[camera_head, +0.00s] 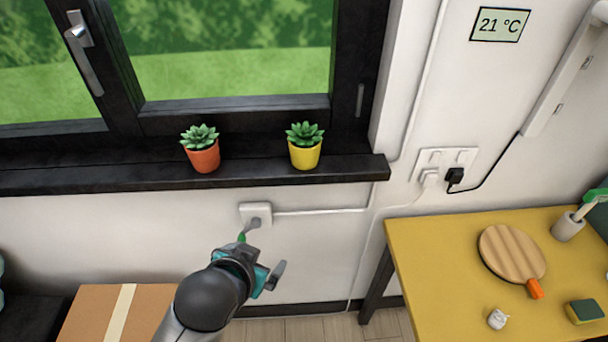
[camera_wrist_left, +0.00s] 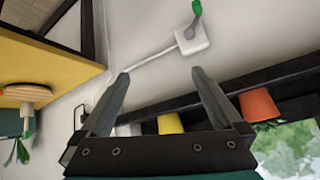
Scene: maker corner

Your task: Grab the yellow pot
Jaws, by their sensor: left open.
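The yellow pot (camera_head: 305,155) holds a green succulent and stands upright on the right part of the dark window sill (camera_head: 120,180). It also shows upside down in the left wrist view (camera_wrist_left: 170,124), partly hidden behind my gripper. My left gripper (camera_head: 275,268) is below the sill and to the left of the yellow pot, apart from it. In the wrist view its two fingers (camera_wrist_left: 160,74) are spread with nothing between them. My right gripper is not in view.
An orange pot (camera_head: 204,158) with a similar succulent stands left of the yellow one. A wall socket (camera_head: 262,209) with a grey, green-ended piece sits under the sill. A yellow table (camera_head: 425,270) with a round wooden board (camera_head: 512,252) is at right, a cardboard box (camera_head: 85,315) at lower left.

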